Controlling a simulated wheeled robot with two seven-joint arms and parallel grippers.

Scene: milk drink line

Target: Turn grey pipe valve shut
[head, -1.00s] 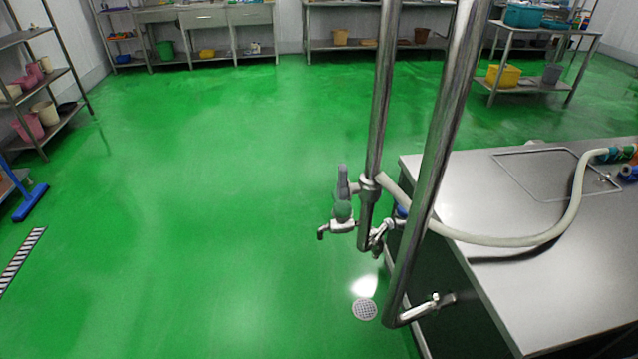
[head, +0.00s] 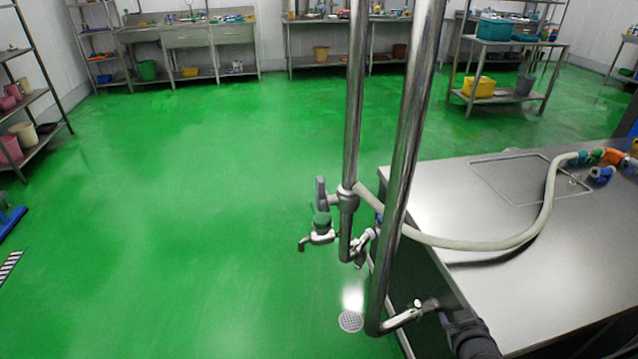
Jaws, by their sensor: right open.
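Two steel pipes (head: 402,165) stand upright in front of the steel table. A small metal valve (head: 363,246) sits to the right of the tap, partly hidden by the pipe. My left gripper is not in view.
The steel table (head: 520,270) fills the right side. A pale hose (head: 480,244) curves over it to coloured fittings (head: 600,174). A floor drain (head: 351,321) lies below the pipes. Steel shelves (head: 507,72) line the back. The green floor (head: 190,210) on the left is open.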

